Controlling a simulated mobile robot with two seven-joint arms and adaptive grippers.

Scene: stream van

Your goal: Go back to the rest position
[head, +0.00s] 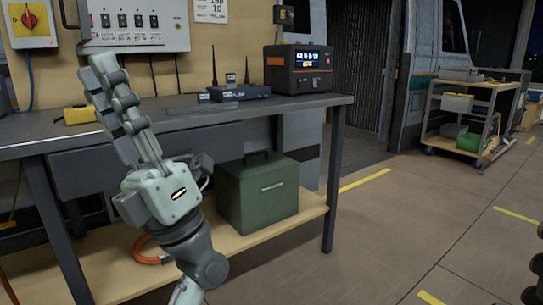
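My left gripper (100,68) is raised in front of the workbench at the left of the head view, with its fingers pointing up and slightly left. The fingers overlap from this side, so I cannot tell whether they are apart or together. No object shows in them. The light grey wrist and dark forearm come up from the bottom of the view.
The workbench (185,128) holds a router (240,93), a power unit (298,70) and a yellow object (79,115). A green case (257,197) sits on its lower shelf. A cart (470,105) stands far right. The floor (400,215) between is clear. Dark rounded shapes cut the right edge.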

